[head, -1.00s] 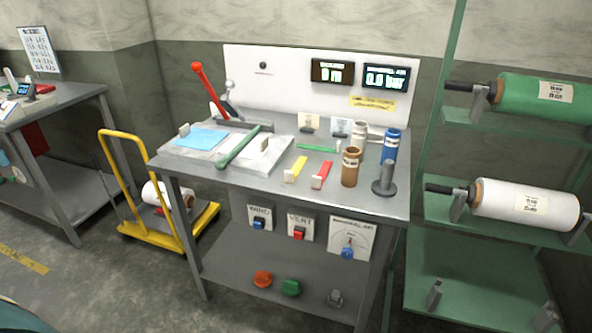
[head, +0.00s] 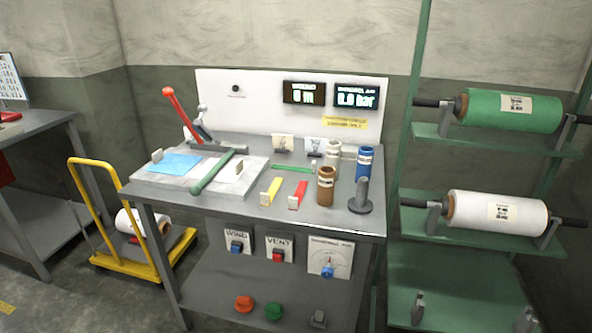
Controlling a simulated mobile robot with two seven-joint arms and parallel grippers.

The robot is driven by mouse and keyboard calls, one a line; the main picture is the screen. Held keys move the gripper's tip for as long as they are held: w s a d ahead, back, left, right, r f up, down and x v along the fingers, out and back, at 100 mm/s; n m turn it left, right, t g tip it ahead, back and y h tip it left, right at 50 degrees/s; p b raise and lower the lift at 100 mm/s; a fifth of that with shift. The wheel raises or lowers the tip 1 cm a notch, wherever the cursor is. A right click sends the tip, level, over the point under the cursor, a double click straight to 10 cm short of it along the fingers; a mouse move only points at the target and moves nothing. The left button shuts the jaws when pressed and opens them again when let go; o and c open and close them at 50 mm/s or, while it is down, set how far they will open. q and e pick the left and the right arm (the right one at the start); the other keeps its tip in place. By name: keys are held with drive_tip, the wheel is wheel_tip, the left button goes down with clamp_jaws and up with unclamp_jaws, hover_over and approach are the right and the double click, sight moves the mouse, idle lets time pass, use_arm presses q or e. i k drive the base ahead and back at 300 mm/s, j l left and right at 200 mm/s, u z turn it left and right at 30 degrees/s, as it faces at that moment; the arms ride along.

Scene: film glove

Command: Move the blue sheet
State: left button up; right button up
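The blue sheet (head: 174,164) lies flat on a pale grey board (head: 150,182) at the left end of the grey workbench. A small light block (head: 157,155) stands at the sheet's upper left edge. Neither of my grippers shows in the head view.
Behind the board stands a red lever (head: 181,113). Brown (head: 325,187) and blue (head: 364,163) cylinders and a grey post (head: 360,195) stand at the bench's right. A yellow trolley (head: 120,225) is at left, a green roll rack (head: 480,240) at right.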

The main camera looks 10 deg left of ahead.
sight(169, 164)
drive_tip(key=u, duration=1.35)
drive_tip(key=i+j+u, duration=0.1)
drive_tip(key=u, duration=0.25)
drive_tip(key=i+u, duration=0.1)
drive_tip(key=u, duration=0.25)
drive_tip(key=i+u, duration=0.1)
drive_tip(key=u, duration=0.25)
drive_tip(key=i, duration=3.35)
drive_tip(key=i+z, duration=0.35)
drive_tip(key=i+j+z, duration=0.3)
drive_tip(key=i+z, duration=0.15)
drive_tip(key=z, duration=0.2)
